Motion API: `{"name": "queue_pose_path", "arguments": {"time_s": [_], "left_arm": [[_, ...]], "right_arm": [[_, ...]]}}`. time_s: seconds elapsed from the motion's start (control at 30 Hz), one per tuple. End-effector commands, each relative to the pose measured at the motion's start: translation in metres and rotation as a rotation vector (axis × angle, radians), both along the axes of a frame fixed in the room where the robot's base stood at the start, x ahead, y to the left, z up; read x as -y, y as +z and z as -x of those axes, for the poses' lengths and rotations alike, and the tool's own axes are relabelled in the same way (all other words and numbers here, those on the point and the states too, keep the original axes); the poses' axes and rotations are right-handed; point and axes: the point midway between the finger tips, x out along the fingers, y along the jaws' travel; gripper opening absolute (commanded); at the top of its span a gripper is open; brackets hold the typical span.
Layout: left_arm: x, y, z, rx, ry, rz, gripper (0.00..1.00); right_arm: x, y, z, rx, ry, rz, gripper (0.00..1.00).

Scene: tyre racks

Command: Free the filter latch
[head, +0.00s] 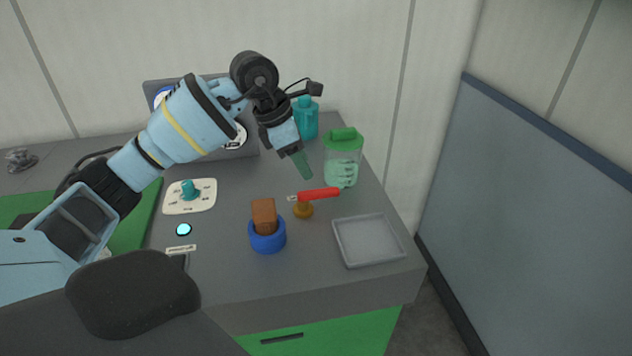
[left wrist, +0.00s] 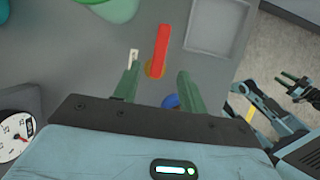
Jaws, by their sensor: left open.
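A red lever (head: 319,193) sits on a short brass post (head: 303,210) on the grey bench, with a small pale tag at its left end. The lever (left wrist: 161,48) also shows in the left wrist view, lying beyond and between my fingers. I take it for the filter latch, though no label is readable. My left gripper (head: 303,165) is open and empty, pointing down above and behind the lever. Its two green fingers (left wrist: 158,76) are apart in the left wrist view. My right gripper (left wrist: 290,82) seems to show small at that view's right edge; its jaws are unclear.
A green-lidded clear jar (head: 342,160) stands right of my gripper, a teal container (head: 306,117) behind. A blue ring (head: 267,239) holds a brown block (head: 263,215). A grey tray (head: 368,240) is at right; a teal knob (head: 188,190) is left.

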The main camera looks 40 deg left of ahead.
Motion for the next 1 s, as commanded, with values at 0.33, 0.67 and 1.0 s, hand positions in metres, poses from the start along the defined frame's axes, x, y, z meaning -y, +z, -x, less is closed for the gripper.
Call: {"name": "queue_pose_path", "arguments": {"time_s": [0.33,0.67,1.0], "left_arm": [[0.012,-0.041,-0.012,-0.004,-0.002,0.003,0.42],[0.019,-0.07,-0.022,0.0,-0.001,0.002,0.42],[0.02,-0.071,-0.022,0.0,0.0,0.001,0.37]], "right_arm": [[0.001,0.0,0.001,-0.003,0.001,0.002,0.36],[0.001,0.001,0.001,-0.001,0.001,0.002,0.36],[0.0,0.001,-0.002,0.005,0.0,0.001,0.36]]}}
